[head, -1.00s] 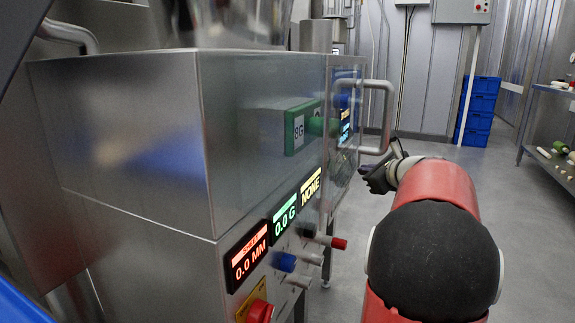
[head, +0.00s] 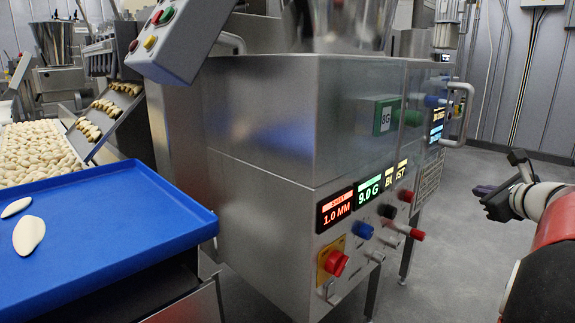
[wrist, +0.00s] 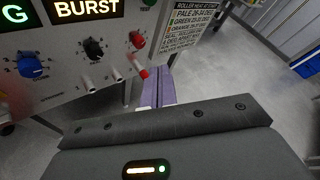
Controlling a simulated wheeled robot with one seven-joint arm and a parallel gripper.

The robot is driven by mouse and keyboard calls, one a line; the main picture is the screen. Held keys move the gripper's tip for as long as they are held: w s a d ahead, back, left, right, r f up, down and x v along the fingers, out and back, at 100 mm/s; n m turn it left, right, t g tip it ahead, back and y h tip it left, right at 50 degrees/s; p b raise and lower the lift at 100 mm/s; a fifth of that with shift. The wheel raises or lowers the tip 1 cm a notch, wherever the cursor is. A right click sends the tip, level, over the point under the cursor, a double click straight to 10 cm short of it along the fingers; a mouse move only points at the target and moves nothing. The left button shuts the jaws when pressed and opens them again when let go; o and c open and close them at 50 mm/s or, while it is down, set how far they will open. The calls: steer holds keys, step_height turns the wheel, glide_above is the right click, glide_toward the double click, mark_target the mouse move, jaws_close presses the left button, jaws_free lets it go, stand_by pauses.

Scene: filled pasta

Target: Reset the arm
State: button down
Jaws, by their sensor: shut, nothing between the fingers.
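My gripper (head: 484,191) is at the right side of the head view, in the air to the right of the steel machine (head: 260,110). Its two purple fingers (wrist: 158,88) are closed together in the wrist view, with nothing between them. My red and black arm reaches in from the right edge. The fingers appear apart from the machine's control panel. The panel's displays read 1.0 MM (head: 337,211), 9.0 G (head: 368,192) and BURST (wrist: 87,8).
The panel carries a red button (head: 335,263), a blue knob (head: 363,230) and a red-tipped lever (head: 417,235). A bar handle (head: 466,110) juts out at the machine's right. A blue tray (head: 110,240) holds pale pieces at left. Grey floor is clear around the gripper.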

steer(key=s+a+f+n+g+y, duration=0.1)
steer(key=s+a+f+n+g, duration=0.15)
steer(key=a+n, duration=0.45)
steer(key=s+a+f+n+g+y, duration=0.15)
steer(key=s+a+n, duration=0.25)
steer(key=a, duration=0.7)
steer(key=s+a+f+n+g+y, duration=0.1)
steer(key=s+a+f+n+g, duration=0.15)
steer(key=a+n, duration=0.45)
steer(key=s+a+f+n+g+h, duration=0.1)
steer(key=s+a+f+n+h, duration=0.1)
steer(key=s+a+f+n, duration=0.35)
steer(key=s+a+f+n+g+h, duration=0.1)
steer(key=s+a+f+n, duration=0.2)
steer(key=s+n, duration=0.6)
step_height(320, 180, up, 7)
steer(key=s+m+p, duration=0.1)
steer(key=m+p, duration=0.1)
steer(key=p, duration=0.5)
steer(key=shift+s+r+p, duration=0.2)
steer(key=shift+s+p, duration=0.15)
steer(key=shift+p, duration=0.05)
